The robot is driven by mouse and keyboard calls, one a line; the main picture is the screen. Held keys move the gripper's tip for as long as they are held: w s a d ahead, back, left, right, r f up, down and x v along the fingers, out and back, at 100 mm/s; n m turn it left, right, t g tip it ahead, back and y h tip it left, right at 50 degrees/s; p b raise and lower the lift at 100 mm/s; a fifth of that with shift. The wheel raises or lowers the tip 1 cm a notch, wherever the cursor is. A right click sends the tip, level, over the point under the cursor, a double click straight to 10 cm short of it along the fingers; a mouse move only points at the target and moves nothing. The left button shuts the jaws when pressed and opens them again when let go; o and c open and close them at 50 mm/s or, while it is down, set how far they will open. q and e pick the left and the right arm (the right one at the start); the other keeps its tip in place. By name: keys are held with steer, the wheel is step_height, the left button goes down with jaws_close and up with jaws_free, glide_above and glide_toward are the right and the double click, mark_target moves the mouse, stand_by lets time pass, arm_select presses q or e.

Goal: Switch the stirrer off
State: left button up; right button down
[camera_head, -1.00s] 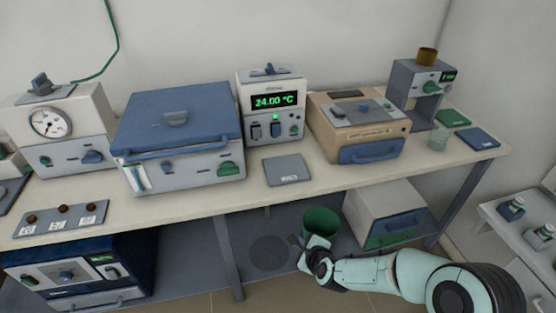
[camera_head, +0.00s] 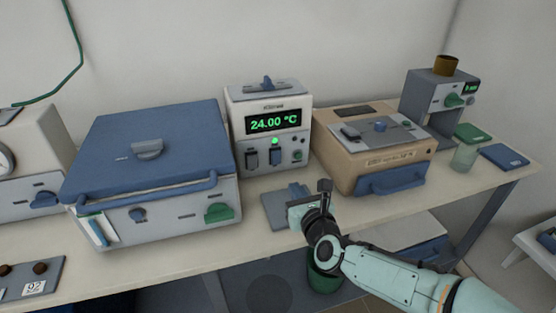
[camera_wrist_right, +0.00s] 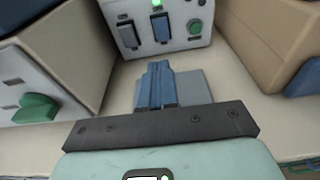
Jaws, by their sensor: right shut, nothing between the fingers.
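No device carries a readable stirrer label. A white controller (camera_head: 270,125) stands at the back, with a green "24.00 °C" display, a lit green lamp and two rocker switches. In the right wrist view its dark left rocker (camera_wrist_right: 127,36), blue right rocker (camera_wrist_right: 160,27) and green round button (camera_wrist_right: 194,26) show ahead of the fingers. My right gripper (camera_head: 296,190) is shut and empty, in front of the controller and above a grey flat plate (camera_head: 272,214). Its blue fingers also show in the right wrist view (camera_wrist_right: 157,68), apart from the switches. My left gripper is out of view.
A large blue-lidded box (camera_head: 150,160) stands left of the controller, and a tan box (camera_head: 360,150) close on its right.

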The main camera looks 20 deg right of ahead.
steer(key=p, duration=0.1)
glide_toward(276, 154)
steer(key=w, duration=0.1)
steer(key=w+f, duration=0.1)
steer(key=w, duration=0.1)
steer(key=w+f, duration=0.1)
steer(key=w, duration=0.1)
steer(key=shift+a, duration=0.2)
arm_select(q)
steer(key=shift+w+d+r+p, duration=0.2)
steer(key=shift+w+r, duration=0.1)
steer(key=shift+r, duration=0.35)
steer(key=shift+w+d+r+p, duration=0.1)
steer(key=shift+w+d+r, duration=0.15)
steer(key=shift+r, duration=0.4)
arm_select(e)
steer(key=shift+w, duration=0.7)
